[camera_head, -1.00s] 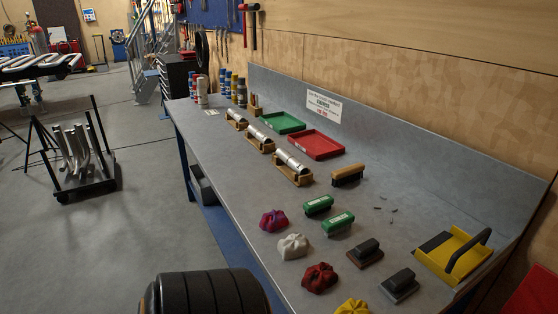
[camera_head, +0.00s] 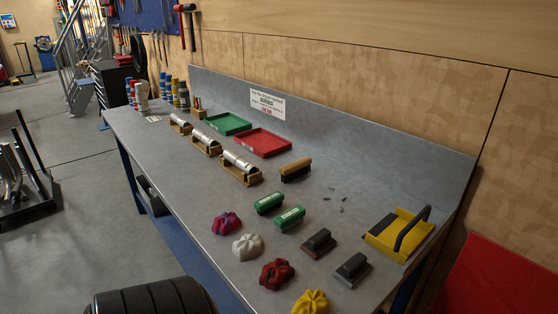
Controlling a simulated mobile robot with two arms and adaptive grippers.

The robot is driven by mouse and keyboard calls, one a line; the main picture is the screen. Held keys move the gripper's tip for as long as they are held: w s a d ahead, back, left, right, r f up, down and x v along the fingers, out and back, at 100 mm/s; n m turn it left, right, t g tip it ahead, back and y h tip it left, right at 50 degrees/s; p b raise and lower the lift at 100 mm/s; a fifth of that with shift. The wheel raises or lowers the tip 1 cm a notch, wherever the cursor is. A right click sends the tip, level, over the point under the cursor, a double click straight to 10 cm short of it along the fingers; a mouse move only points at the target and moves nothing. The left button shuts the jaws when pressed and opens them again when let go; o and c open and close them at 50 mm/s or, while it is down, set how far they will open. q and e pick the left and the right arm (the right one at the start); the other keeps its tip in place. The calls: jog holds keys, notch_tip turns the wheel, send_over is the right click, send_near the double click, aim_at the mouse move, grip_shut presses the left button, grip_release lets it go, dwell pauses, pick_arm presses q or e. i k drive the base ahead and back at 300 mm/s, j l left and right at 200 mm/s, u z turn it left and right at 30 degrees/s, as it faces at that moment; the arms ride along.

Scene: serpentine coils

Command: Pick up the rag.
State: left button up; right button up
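Several crumpled rags lie in a row along the near edge of the grey workbench (camera_head: 190,215). A magenta rag (camera_head: 226,223) is farthest back, then a white rag (camera_head: 247,247), a dark red rag (camera_head: 277,274) and a yellow rag (camera_head: 311,302), which is cut by the bottom edge of the picture. All lie apart from each other on the bench top. Neither of my grippers shows in the head view.
Beside the rags lie two green-topped blocks (camera_head: 269,203) and two dark blocks (camera_head: 351,270). A wooden brush (camera_head: 295,170), metal cylinders in wooden holders (camera_head: 240,166), a green tray (camera_head: 222,124), a red tray (camera_head: 263,143) and a yellow dustpan (camera_head: 397,236) stand farther off.

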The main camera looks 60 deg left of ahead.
aim_at(223, 224)
jog(key=u, duration=2.2)
jog(key=z, duration=0.6)
jog(key=i+j+z, duration=0.1)
jog(key=j+z, duration=0.35)
jog(key=i+j+z, duration=0.1)
jog(key=j+z, duration=0.55)
jog(key=z, duration=0.2)
jog(key=j+z, duration=0.4)
